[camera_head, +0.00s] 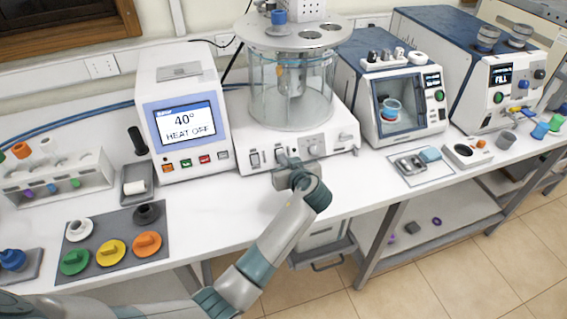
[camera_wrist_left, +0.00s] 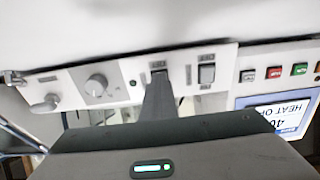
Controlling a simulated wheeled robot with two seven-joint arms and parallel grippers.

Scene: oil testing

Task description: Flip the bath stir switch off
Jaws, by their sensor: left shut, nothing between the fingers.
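The bath is a clear glass vessel (camera_head: 290,92) on a white base, with a metal lid on top. Its front panel carries two dark rocker switches, a round knob (camera_head: 315,145) and a tap. The switch nearer the display unit (camera_head: 254,159) is uncovered; it also shows in the left wrist view (camera_wrist_left: 207,73). My left gripper (camera_head: 284,162) is shut and empty at the switch nearer the knob (camera_wrist_left: 158,68). In the left wrist view its narrow fingers (camera_wrist_left: 159,88) partly cover that switch; I cannot tell whether they touch. Switch labels and rocker positions are unreadable. My right gripper is not in view.
The display unit (camera_head: 184,118) reads 40° and HEAT OFF, left of the bath. A dark mat (camera_head: 115,240) with coloured caps lies front left. Another instrument (camera_head: 400,100) stands right of the bath. A small tray (camera_head: 421,175) lies before it.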

